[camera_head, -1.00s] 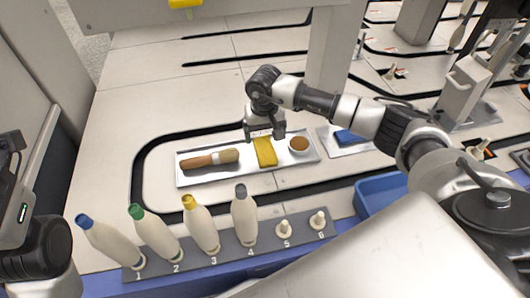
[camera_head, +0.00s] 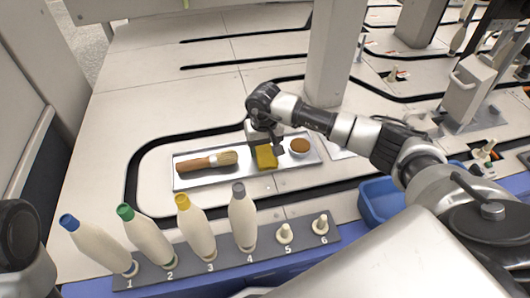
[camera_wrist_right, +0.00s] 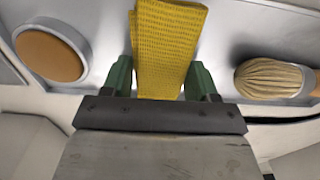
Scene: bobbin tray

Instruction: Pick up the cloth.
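The yellow cloth (camera_head: 266,158) lies folded in the middle of the metal tray (camera_head: 209,180), between the brush and a small round bowl. My right gripper (camera_head: 266,146) is down at the cloth, its fingers partly hidden by the hand in the head view. In the right wrist view, its two green fingers (camera_wrist_right: 160,82) are apart, one on each side of the cloth (camera_wrist_right: 165,45). Whether they touch the cloth's edges, I cannot tell. My left gripper is outside the frame; only part of my left arm shows at the lower left.
The brush (camera_head: 207,161) lies left of the cloth and the brown-filled bowl (camera_head: 300,147) is right of it. A rack (camera_head: 188,258) with several bobbins stands in front. A blue bin (camera_head: 381,201) is at the right.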

